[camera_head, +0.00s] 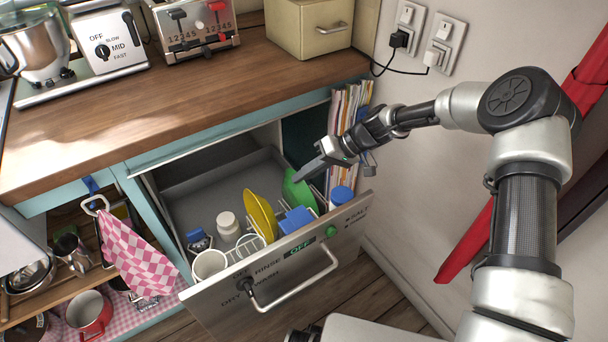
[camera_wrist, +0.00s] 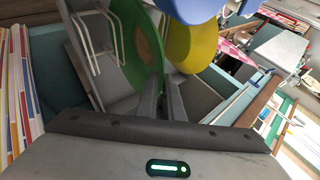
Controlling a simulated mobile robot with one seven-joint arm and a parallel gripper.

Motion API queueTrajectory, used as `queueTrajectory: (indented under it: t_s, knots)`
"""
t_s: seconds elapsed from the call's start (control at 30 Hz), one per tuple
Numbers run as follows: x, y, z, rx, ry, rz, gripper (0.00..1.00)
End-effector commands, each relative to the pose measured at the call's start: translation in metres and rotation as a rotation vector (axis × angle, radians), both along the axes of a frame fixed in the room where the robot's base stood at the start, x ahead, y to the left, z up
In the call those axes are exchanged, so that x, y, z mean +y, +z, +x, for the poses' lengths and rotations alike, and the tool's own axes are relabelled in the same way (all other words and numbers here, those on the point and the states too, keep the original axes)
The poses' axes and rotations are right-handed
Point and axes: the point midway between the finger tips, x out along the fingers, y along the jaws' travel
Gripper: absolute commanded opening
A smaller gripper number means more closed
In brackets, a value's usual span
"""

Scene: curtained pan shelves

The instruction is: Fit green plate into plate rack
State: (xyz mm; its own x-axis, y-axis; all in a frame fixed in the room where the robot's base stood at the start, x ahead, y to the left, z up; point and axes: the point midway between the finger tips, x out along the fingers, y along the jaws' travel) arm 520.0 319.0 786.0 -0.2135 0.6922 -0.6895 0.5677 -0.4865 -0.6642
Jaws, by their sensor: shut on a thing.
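The green plate (camera_head: 298,190) is on edge at the right side of the open dishwasher drawer. My gripper (camera_head: 304,174) reaches in from the right and is shut on the plate's edge. In the wrist view the fingers (camera_wrist: 161,98) close on the rim of the green plate (camera_wrist: 136,48). The plate rack (camera_head: 247,246) shows as white wires near the drawer front; wire loops (camera_wrist: 93,40) also show beside the plate in the wrist view. A yellow plate (camera_head: 261,216) stands tilted in the rack. I cannot tell whether the green plate's lower edge sits between wires.
A blue item (camera_head: 297,220) lies between the plates and the drawer front (camera_head: 290,275). A blue-topped item (camera_head: 341,195) is at the right corner. White cups (camera_head: 209,263) and a jar (camera_head: 228,226) fill the left front. The wooden counter (camera_head: 170,100) overhangs the back; books (camera_head: 347,120) stand right.

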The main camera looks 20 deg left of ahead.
Motion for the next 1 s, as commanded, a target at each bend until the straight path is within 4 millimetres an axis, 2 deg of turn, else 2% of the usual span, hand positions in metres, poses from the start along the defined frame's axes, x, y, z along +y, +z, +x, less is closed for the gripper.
queueTrajectory:
  t_s: [0.33, 0.4, 0.5, 0.8, 1.0]
  knots:
    - [0.0, -0.004, 0.0, 0.0, 0.0, 0.001, 0.0]
    - [0.0, -0.004, 0.0, 0.0, -0.001, 0.001, 0.16]
    - [0.0, -0.004, 0.0, 0.0, 0.0, 0.0, 0.29]
    - [-0.002, -0.003, 0.0, -0.001, 0.0, -0.001, 0.29]
    - [-0.018, 0.015, 0.006, -0.001, -0.003, -0.001, 0.29]
